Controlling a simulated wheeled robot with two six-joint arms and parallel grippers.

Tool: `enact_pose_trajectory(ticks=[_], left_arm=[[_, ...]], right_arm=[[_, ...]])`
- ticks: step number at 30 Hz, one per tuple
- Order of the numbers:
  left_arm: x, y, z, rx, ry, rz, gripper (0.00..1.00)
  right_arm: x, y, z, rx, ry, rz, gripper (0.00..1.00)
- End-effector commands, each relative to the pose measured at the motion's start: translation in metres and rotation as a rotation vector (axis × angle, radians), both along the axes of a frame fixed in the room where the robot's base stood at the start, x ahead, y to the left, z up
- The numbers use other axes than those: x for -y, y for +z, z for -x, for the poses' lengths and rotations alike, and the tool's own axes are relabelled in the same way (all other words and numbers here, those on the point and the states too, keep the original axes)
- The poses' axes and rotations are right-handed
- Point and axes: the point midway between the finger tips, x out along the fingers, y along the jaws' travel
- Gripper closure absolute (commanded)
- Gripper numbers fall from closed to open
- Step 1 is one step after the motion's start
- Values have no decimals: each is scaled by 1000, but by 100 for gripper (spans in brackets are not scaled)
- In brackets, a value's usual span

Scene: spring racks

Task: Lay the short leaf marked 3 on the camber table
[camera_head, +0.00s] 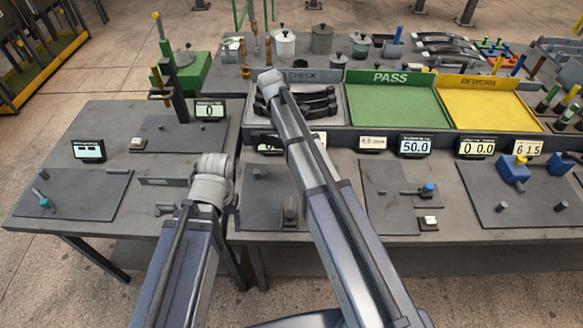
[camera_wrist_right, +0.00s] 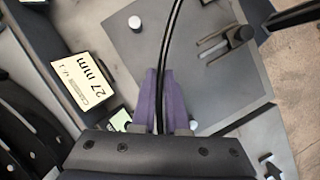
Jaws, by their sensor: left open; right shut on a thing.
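In the right wrist view my right gripper (camera_wrist_right: 152,98) is shut on a thin, dark, curved leaf (camera_wrist_right: 173,35). The leaf stands out between the purple fingers toward the top of the picture; no number on it can be read. It passes over a grey plate (camera_wrist_right: 205,85) with a pale round peg and a slotted bracket with a dark knob. A card (camera_wrist_right: 84,80) reading camber and 27 mm is beside that plate. In the head view my right arm hides its own gripper. My left gripper (camera_head: 235,207) is open, small and dark, at the bench's left gap.
Several black leaves (camera_head: 318,105) lie in the grey check tray (camera_head: 341,111). The green pass tray (camera_head: 395,105) and yellow rework tray (camera_head: 490,105) are empty. Posts and blue fittings (camera_head: 512,170) stand on plates at right. The left table (camera_head: 115,160) has free room.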

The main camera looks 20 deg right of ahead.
Motion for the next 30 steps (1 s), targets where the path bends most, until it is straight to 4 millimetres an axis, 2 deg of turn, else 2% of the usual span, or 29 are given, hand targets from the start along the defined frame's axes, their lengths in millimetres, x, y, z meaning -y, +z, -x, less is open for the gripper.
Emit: enact_pose_trajectory(ticks=[3,24,30], left_arm=[[0,-3,0,0,0,0,23],[0,-15,0,0,1,0,23],[0,-18,0,0,1,0,23]], right_arm=[[0,-3,8,-3,-269,-1,100],[-18,-15,56,-4,-1843,-3,100],[-23,-17,63,-7,-2224,-4,100]])
